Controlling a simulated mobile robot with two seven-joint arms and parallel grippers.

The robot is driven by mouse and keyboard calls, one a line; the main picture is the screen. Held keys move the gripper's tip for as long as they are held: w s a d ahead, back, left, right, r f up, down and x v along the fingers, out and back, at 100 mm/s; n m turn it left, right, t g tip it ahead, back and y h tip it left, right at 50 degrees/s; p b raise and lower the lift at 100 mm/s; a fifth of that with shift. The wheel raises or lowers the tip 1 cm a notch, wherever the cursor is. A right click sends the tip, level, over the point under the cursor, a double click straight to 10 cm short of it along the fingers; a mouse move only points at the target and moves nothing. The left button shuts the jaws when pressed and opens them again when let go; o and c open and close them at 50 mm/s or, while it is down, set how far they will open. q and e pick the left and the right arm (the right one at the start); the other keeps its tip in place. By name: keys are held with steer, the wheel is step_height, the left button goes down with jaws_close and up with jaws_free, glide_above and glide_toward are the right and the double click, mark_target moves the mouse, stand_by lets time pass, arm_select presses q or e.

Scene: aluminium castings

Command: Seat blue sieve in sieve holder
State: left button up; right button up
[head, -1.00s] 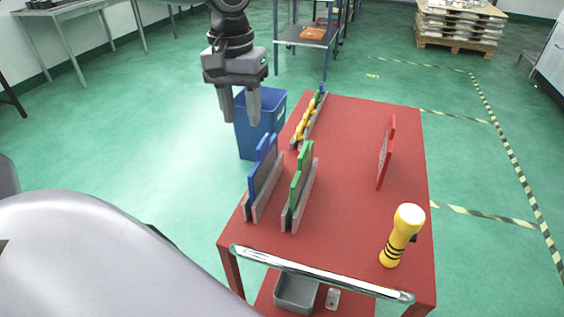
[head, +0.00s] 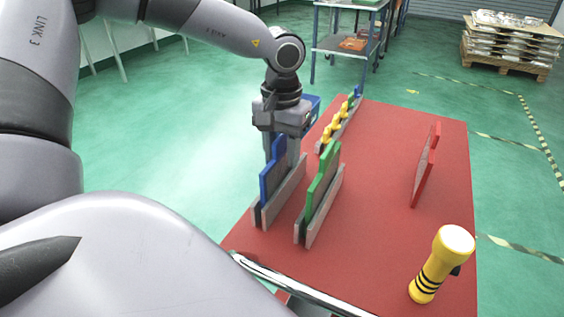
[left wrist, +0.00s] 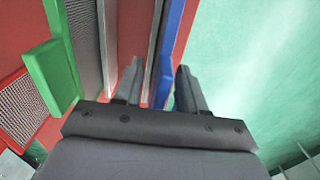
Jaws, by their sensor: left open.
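The blue sieve (head: 268,184) stands upright between the grey plates of a slotted holder (head: 287,190) on the left side of the red table. How deep it sits in the slot cannot be told. My left gripper (head: 282,150) points down just behind its raised end, with its fingers partly hidden. In the left wrist view, the blue sieve (left wrist: 172,48) runs between the two open fingers of the left gripper (left wrist: 159,75), beside a grey plate edge. I cannot see the fingers touching it. My right gripper is not in view.
A green sieve (head: 321,182) stands in a similar grey holder just right. A red sieve (head: 425,168) stands farther right. A yellow torch-like object (head: 440,265) stands near the front right. The table's middle is clear.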

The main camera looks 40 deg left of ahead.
arm_select(q)
steer(key=shift+f, duration=0.2)
jaws_close()
steer(key=shift+r, duration=0.1)
stand_by(1.2)
